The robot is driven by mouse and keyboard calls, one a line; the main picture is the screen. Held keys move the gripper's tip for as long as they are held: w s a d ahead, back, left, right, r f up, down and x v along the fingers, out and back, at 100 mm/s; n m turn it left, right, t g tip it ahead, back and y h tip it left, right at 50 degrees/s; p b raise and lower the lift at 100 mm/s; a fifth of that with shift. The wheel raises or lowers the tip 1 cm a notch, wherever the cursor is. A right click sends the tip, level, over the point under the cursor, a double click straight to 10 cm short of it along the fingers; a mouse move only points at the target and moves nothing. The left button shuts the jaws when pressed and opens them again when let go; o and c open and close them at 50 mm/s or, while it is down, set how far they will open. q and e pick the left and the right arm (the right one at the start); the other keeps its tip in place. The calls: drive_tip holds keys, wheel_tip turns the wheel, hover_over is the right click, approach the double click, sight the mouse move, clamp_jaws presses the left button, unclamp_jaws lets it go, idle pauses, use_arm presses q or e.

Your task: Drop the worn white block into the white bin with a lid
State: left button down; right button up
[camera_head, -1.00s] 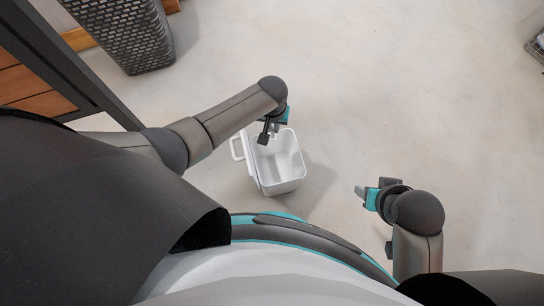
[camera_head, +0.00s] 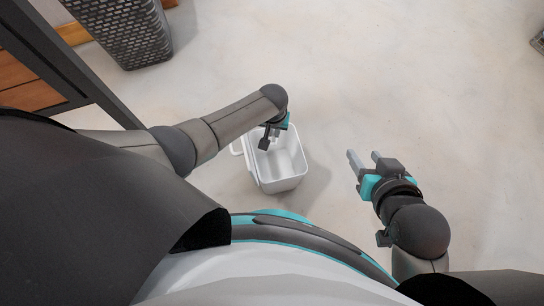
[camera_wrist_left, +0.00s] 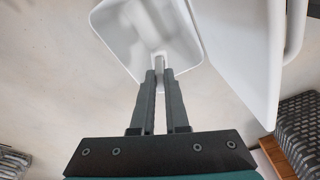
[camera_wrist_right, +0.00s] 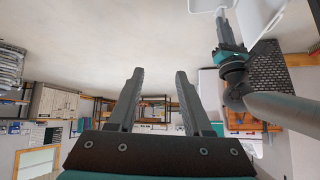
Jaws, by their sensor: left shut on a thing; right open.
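The white bin (camera_head: 288,184) stands on the floor, its mouth uncovered; it also shows in the left wrist view (camera_wrist_left: 187,40). Its white lid (camera_wrist_left: 245,50) stands raised at the right of the left wrist view. My left gripper (camera_head: 275,133) is over the far part of the bin's mouth. In the left wrist view its fingers (camera_wrist_left: 159,75) are shut on a small, pale worn white block (camera_wrist_left: 158,61), largely hidden by the fingertips, with the bin's interior behind it. My right gripper (camera_head: 363,157) is open and empty, right of the bin, also in the right wrist view (camera_wrist_right: 160,75).
A dark woven basket (camera_head: 125,35) stands at the upper left, near a dark frame with wooden panels (camera_head: 25,85). The concrete floor (camera_head: 420,90) right of the bin is clear. Shelving and cabinets (camera_wrist_right: 55,105) show far off in the right wrist view.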

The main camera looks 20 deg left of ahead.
use_arm(q)
drive_tip(key=shift+f+b, duration=0.45)
drive_tip(key=shift+f, duration=0.1)
drive_tip(key=shift+f+b, duration=1.1)
drive_tip(key=shift+b, duration=0.05)
use_arm(e)
drive_tip(key=w+a+r+t+y, duration=0.1)
drive_tip(key=a+r+t+y, duration=0.1)
drive_tip(key=a+t, duration=0.3)
drive_tip(key=shift+w+a+r+t+y, duration=0.15)
drive_tip(key=shift+a+r+t+y, duration=0.15)
drive_tip(key=shift+t+y, duration=0.3)
use_arm(q)
drive_tip(key=c, duration=0.8)
unclamp_jaws()
drive_tip(key=shift+c, duration=0.2)
drive_tip(key=shift+r, duration=0.1)
